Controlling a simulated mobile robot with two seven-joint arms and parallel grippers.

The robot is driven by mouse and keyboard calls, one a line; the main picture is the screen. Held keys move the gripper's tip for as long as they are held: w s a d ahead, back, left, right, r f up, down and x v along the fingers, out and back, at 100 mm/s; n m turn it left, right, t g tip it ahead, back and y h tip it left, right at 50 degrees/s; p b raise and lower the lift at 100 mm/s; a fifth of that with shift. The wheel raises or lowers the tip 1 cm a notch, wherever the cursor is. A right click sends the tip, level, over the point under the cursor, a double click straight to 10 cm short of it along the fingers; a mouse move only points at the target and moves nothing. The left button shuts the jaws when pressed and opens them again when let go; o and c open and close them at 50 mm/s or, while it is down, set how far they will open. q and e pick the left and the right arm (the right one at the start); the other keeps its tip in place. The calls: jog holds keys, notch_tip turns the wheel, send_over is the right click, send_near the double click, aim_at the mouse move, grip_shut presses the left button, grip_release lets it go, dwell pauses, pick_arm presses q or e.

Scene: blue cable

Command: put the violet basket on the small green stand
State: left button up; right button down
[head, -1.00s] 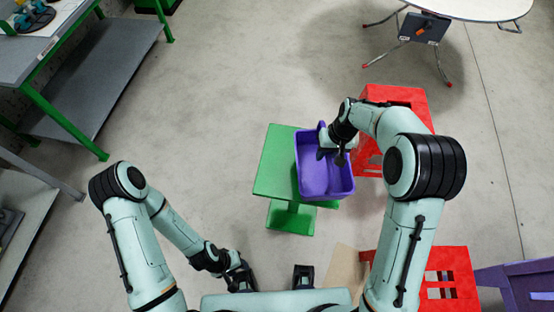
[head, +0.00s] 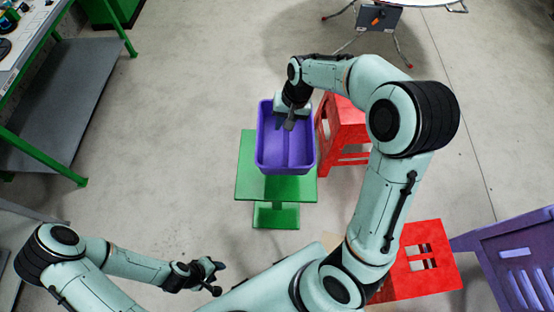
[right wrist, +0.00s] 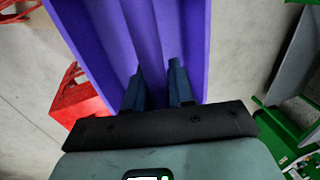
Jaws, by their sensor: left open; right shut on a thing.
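The violet basket (head: 282,156) is in the middle of the head view, roughly upright, and also fills the top of the right wrist view (right wrist: 135,35). My right gripper (head: 290,120) is shut on its far wall; in the right wrist view its dark fingers (right wrist: 157,85) show against the basket. The small green stand (head: 250,183) is below the basket, which covers the far right part of its top and overhangs the far edge. I cannot tell if they touch. My left gripper (head: 216,277) is open and empty, nearer to me and left of the stand.
A red stool (head: 343,130) stands close to the right of the basket. Another red stool (head: 425,262) and a violet slatted piece (head: 515,265) are at the lower right. A green-framed workbench (head: 70,105) is at the left. The floor left of the stand is clear.

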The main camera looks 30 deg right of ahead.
jog(key=d+x, duration=0.1)
jog(key=x, duration=0.4)
jog(key=s+d+b+x, duration=0.1)
jog(key=x, duration=0.3)
jog(key=s+x, duration=0.1)
jog(key=x, duration=0.4)
jog(key=shift+d+f+b, duration=0.3)
jog(key=shift+d+f, duration=0.05)
jog(key=shift+f, duration=0.3)
pick_arm(q)
jog(key=shift+s+f, duration=1.1)
jog(key=shift+f, duration=0.1)
pick_arm(e)
jog(key=x, duration=0.4)
jog(key=shift+s+d+f, duration=0.1)
jog(key=shift+d+f, duration=0.2)
pick_arm(q)
jog(key=shift+f, duration=0.1)
pick_arm(e)
jog(key=shift+f, duration=0.1)
jog(key=shift+f+b, duration=0.2)
jog(key=shift+b, duration=0.15)
pick_arm(q)
jog(key=shift+s, duration=0.15)
pick_arm(e)
jog(key=c, duration=1)
grip_release()
jog(key=shift+r, duration=0.1)
jog(key=shift+o, duration=0.2)
